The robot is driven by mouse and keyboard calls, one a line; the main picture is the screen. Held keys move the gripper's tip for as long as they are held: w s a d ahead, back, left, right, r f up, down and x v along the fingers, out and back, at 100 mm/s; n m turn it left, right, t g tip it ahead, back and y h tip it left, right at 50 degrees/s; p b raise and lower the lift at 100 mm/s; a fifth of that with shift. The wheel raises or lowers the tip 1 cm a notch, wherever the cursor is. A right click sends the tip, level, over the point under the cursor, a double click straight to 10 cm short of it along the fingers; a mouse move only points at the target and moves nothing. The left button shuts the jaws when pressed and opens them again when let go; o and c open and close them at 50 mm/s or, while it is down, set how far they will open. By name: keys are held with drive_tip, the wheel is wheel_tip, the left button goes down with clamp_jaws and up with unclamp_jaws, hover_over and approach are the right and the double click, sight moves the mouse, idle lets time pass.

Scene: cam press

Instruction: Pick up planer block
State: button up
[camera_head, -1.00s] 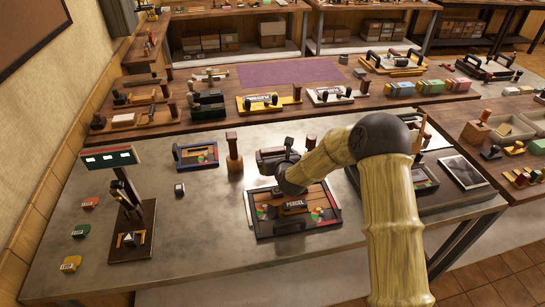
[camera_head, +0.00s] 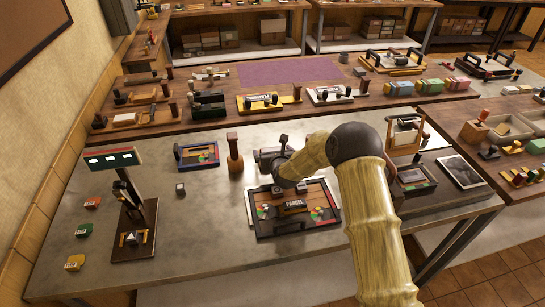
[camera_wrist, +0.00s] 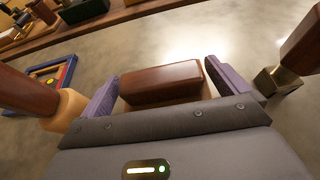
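I take the planer block (camera_head: 234,153) to be the upright wooden block with a dark brown top, standing on the grey table behind the parcel tray. In the wrist view, a brown block with a paler lower part (camera_wrist: 162,83) shows between my purple fingers, and I take it to be the same one. My gripper (camera_wrist: 161,88) is open, with a finger on either side of the block. Whether the fingers touch it is unclear. In the head view my wrist hides much of my gripper, close to the right of the block.
Two brown handles, one at left (camera_wrist: 28,92) and one at right (camera_wrist: 300,50), flank my gripper in the wrist view. A parcel tray (camera_head: 262,232) lies in front, a blue-framed tray (camera_head: 183,163) to the left. The table between the blue-framed tray and the stand (camera_head: 130,250) is mostly clear.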

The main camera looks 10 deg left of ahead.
sight(273, 149)
drive_tip(key=c, duration=1)
drive_tip(key=shift+o, duration=0.2)
drive_tip(key=shift+r, duration=0.15)
wheel_tip(273, 149, up, 10)
drive_tip(key=shift+f+b, duration=0.1)
drive_tip(key=shift+b, duration=0.75)
